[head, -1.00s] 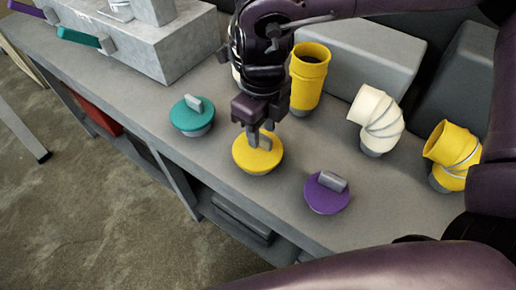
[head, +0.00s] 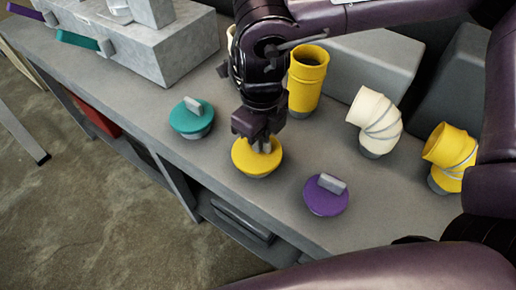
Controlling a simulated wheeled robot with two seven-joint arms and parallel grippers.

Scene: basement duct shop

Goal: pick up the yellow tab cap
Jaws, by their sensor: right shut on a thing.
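The yellow tab cap (head: 257,160) is a round yellow disc with a grey tab on top. It sits on the grey bench in the middle of the head view. My right gripper (head: 261,145) is directly above it, pointing down, shut on its tab. The gripper's fingers and palm hide most of the tab. I cannot tell any gap between the cap and the bench. My left gripper is not in view.
A teal tab cap (head: 192,119) is left of the yellow one and a purple tab cap (head: 326,195) is right. A yellow pipe (head: 306,78), a cream elbow (head: 376,118) and a yellow elbow (head: 450,150) stand behind. The bench (head: 245,205) has its front edge close by.

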